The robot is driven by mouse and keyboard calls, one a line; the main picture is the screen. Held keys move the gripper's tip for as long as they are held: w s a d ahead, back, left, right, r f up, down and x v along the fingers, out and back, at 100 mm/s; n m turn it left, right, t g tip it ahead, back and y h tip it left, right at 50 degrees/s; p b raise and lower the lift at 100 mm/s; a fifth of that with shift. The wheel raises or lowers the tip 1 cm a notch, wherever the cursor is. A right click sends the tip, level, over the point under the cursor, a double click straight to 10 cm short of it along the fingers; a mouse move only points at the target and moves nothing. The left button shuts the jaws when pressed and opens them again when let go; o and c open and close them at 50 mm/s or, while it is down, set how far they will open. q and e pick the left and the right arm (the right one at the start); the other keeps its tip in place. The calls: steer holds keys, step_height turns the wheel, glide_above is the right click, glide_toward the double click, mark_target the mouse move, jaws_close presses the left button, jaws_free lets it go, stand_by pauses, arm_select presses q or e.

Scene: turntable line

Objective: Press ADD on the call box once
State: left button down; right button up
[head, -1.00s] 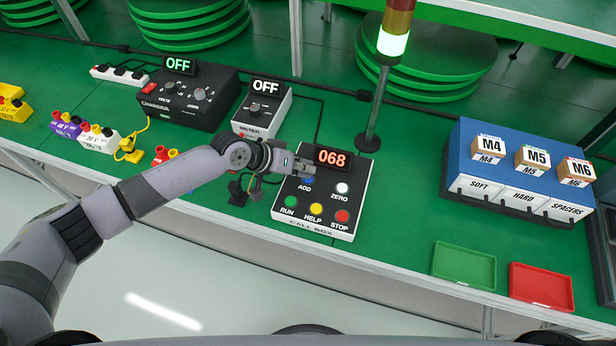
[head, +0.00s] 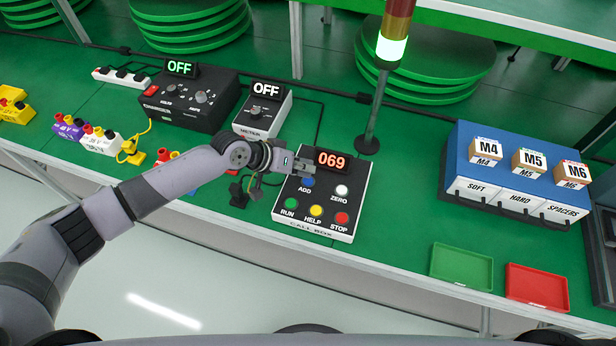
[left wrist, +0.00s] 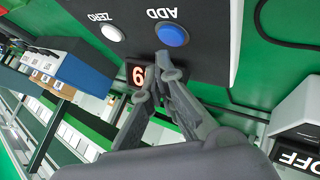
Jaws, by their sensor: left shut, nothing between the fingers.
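The call box (head: 330,214) is a black-topped box with a white body. Its red display (head: 332,161) reads 069. The blue ADD button (head: 308,182) sits at its upper left, and it also shows in the left wrist view (left wrist: 173,35). The white ZERO button (head: 342,190) is to its right. My left gripper (head: 305,172) is shut and empty, over the box just beside the ADD button. In the left wrist view its fingertips (left wrist: 165,62) are close to the button, with the whole blue cap visible; I cannot tell the exact gap. My right gripper is not in view.
Green RUN (head: 290,203), yellow HELP (head: 316,211) and red STOP (head: 341,218) buttons line the box's front. A lamp pole (head: 375,110) stands behind. The meter (head: 262,110) and charger (head: 192,100) are at left. Bench right of the box is clear up to the trays (head: 462,267).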

arm_select(q)
step_height(320, 180, up, 5)
steer(key=p, duration=0.4)
steer(key=shift+p, duration=0.35)
stand_by(0.7)
